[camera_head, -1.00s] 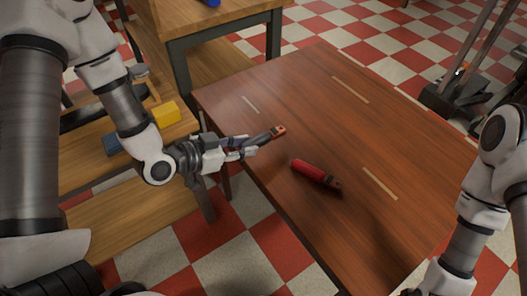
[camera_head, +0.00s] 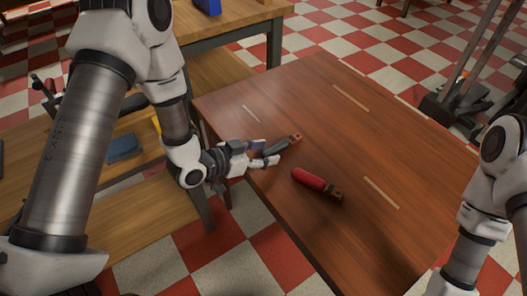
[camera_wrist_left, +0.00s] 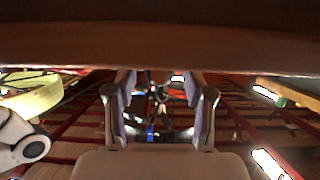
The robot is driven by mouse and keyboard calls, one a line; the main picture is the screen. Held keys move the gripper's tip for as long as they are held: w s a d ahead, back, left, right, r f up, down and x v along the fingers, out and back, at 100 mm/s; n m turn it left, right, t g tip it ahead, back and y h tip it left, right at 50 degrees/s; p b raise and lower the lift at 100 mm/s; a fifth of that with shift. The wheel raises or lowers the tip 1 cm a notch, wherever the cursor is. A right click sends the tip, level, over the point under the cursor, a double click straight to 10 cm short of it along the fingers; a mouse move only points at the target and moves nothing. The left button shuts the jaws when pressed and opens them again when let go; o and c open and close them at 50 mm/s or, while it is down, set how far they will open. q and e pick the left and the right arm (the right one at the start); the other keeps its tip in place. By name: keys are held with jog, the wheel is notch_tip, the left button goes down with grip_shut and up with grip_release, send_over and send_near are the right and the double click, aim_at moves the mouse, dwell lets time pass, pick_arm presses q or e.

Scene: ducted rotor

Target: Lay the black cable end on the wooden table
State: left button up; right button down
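The black cable end (camera_head: 276,150) has an orange tip and is over the left part of the wooden table (camera_head: 340,110). My left gripper (camera_head: 263,154) is shut on its rear part. I cannot tell whether the cable end touches the tabletop. In the left wrist view the two fingers (camera_wrist_left: 160,105) stand apart, and the cable end between them is not clear. A red cable end (camera_head: 316,184) with a dark tip lies on the table, right of the black one. My right gripper is out of view.
A wooden shelf unit (camera_head: 140,200) stands left of the table with a blue block (camera_head: 123,147) on it. Another blue object (camera_head: 207,6) is on the bench behind. The table's middle and far parts are clear. A black wheeled stand (camera_head: 455,108) is beyond the right side.

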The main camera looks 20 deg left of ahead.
pick_arm(q)
jog(key=shift+r, duration=0.1)
jog(key=p+v, duration=0.3)
jog(key=v, duration=0.8)
jog(key=s+a+f+n+g+y, duration=0.3)
jog(key=s+f+n+g+y, duration=0.5)
jog(key=s+f, duration=1.1)
notch_tip(320, 180, down, 3)
jog(key=g, duration=0.2)
jog(key=shift+a+g, duration=0.2)
jog(key=shift+g, duration=0.1)
